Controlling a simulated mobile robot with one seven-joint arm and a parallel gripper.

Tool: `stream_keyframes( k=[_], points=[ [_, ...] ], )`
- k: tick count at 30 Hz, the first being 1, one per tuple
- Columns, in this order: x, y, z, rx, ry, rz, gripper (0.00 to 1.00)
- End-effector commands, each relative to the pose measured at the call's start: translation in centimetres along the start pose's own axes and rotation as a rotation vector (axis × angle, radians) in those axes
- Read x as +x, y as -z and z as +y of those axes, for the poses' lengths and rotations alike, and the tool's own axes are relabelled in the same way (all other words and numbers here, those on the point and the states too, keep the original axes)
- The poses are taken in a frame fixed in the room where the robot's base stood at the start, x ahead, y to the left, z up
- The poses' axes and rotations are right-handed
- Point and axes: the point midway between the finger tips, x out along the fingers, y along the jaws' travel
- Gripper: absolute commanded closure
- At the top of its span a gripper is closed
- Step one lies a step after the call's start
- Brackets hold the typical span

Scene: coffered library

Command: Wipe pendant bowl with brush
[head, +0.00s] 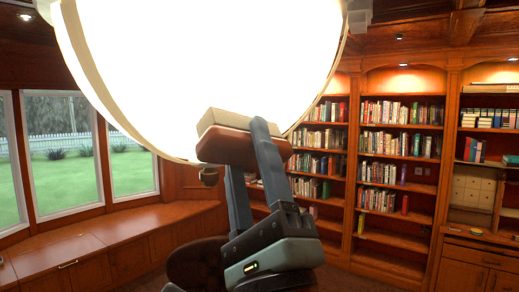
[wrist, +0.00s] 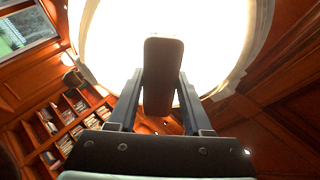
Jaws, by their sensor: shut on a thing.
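The pendant bowl (head: 200,60) is a large, glowing white bowl with a pale rim, filling the upper middle of the head view. It also fills the top of the wrist view (wrist: 115,40). The brush (head: 228,147) has a brown wooden back and a pale bristle block on top. My gripper (head: 254,155) is shut on the brush and holds it up in front of the bowl's lower right part. In the wrist view the brush (wrist: 163,75) stands between the two fingers. The bristles overlap the bowl in the head view; I cannot tell whether they touch it.
A small brown knob (head: 209,176) hangs below the bowl. Bookshelves (head: 400,145) full of books line the right and back. Windows (head: 62,150) and a wooden bench (head: 100,235) run along the left. The ceiling (head: 430,30) is dark wood.

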Motion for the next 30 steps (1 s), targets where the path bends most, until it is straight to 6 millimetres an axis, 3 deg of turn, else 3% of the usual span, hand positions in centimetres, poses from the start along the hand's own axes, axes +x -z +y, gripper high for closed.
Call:
stream_keyframes(
  k=[7,22,30],
  points=[
    [-0.4,-0.1,0.5,0.006,-0.011,-0.005,0.95],
    [-5.4,0.8,0.3,0.003,-0.005,-0.002,0.95],
    [-5.9,0.8,0.0,0.003,-0.004,-0.003,0.95]
  ],
)
